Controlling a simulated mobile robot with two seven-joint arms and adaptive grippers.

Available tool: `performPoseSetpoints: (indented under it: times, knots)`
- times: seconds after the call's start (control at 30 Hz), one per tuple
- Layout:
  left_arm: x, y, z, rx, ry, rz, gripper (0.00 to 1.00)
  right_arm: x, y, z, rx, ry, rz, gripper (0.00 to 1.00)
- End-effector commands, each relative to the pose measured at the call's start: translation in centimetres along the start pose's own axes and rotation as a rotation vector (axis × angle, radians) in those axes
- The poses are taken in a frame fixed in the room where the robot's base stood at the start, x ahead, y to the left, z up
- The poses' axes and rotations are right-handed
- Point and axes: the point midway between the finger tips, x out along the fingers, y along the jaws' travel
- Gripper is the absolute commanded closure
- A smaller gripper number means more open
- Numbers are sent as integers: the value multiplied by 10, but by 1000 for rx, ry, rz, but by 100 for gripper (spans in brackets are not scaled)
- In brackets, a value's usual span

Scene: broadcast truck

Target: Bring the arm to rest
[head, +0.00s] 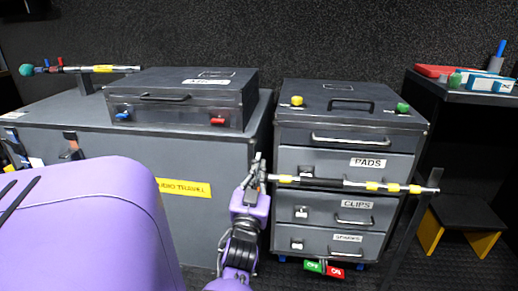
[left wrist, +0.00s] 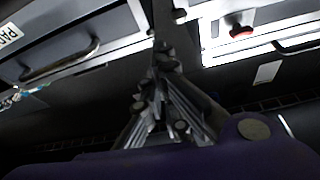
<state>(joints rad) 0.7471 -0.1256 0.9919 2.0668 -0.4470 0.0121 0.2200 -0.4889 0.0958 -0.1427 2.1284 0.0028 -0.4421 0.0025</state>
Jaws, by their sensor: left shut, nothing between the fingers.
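My left gripper (head: 256,172) is shut and empty. It points upward in the head view, in front of the gap between the large grey case and the grey drawer cabinet (head: 348,150). Its closed fingers also show in the left wrist view (left wrist: 163,65), with the PADS drawer handle at the left and a red latch at the upper right. The purple wrist below it is my left arm. My right gripper does not show.
A striped pole (head: 330,183) spans the cabinet front close beside my left gripper. A large grey case (head: 60,120) carries a smaller case (head: 185,95) at the left. A dark side table (head: 470,95) with books stands at the right, with a yellow-sided step stool (head: 465,215) below.

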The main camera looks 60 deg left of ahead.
Motion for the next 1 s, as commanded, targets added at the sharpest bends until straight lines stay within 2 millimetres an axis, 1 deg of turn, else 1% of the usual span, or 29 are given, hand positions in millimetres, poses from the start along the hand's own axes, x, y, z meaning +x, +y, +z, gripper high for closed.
performPoseSetpoints:
  times: [0.5, 0.57, 0.67, 0.77, 0.8, 0.87, 0.9, 0.97, 1.0]
  knots:
    - [-2, 1, 5, 4, -10, 8, 100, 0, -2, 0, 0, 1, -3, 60]
    - [-6, 1, 10, 16, -36, 21, 100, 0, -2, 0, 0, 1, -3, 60]
    - [-22, 4, 32, 56, -132, 70, 100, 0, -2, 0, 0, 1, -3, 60]
    - [-56, 9, 67, 122, -297, 151, 100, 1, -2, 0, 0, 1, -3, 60]
    - [-76, 10, 84, 153, -376, 187, 100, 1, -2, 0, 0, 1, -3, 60]
    - [-111, 11, 109, 202, -501, 245, 100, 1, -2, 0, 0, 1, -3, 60]
    - [-137, 10, 125, 235, -588, 283, 100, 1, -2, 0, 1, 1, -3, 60]
    - [-178, 6, 146, 286, -715, 336, 100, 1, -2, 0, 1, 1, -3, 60]
    - [-207, 1, 158, 319, -796, 369, 100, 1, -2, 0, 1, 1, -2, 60]
